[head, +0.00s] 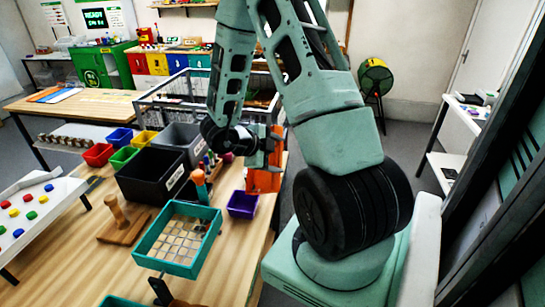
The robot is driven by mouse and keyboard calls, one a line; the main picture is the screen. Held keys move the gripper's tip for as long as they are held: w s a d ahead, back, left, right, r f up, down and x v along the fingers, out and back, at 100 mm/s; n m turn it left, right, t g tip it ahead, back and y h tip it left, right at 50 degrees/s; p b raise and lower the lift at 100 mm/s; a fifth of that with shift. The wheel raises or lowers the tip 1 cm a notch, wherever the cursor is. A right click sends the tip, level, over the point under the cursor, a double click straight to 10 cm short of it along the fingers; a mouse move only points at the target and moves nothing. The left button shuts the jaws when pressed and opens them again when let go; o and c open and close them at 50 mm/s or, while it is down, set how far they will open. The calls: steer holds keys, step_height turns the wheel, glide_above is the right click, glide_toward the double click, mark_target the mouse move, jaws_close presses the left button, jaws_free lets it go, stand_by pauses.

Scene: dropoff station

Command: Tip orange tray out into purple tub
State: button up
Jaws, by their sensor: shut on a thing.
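The orange tray (266,181) is in my gripper (264,152) at the table's right edge. It looks steeply tilted, nearly upright, but my gripper and wrist cover part of it. My gripper is shut on it. The small purple tub (243,205) stands on the table just in front of the orange tray, to its lower left in the picture. Its inside is dark, and I cannot tell whether anything lies in it. Whether the tray still holds anything is also hidden.
A teal tray with a grid (180,238) stands in front, with an orange-topped peg (200,185) behind it. A black bin (150,180), a grey bin (180,140) and small coloured tubs stand left. A wooden block with a peg (122,222) sits nearby. Bare table lies at front left.

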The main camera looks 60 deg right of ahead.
steer(key=shift+w+a+r, duration=0.1)
steer(key=shift+w+a, duration=0.1)
stand_by(0.7)
steer(key=w+a+g+h, duration=0.1)
steer(key=w+a+h, duration=0.1)
steer(key=w, duration=0.3)
steer(key=shift+a+r+n+g, duration=0.25)
steer(key=shift+a+n+g, duration=0.05)
steer(key=shift+a, duration=0.55)
steer(key=shift+w+a+f+g+h+b, duration=0.15)
steer(key=shift+w+a+g+h+b, duration=0.15)
steer(key=shift+w+a+h+b, duration=0.4)
steer(key=shift+w+a+f+g+h+b, duration=0.1)
steer(key=shift+w+a+g+h+b, duration=0.25)
steer(key=shift+w+a, duration=0.6)
steer(key=shift+s+a, duration=0.1)
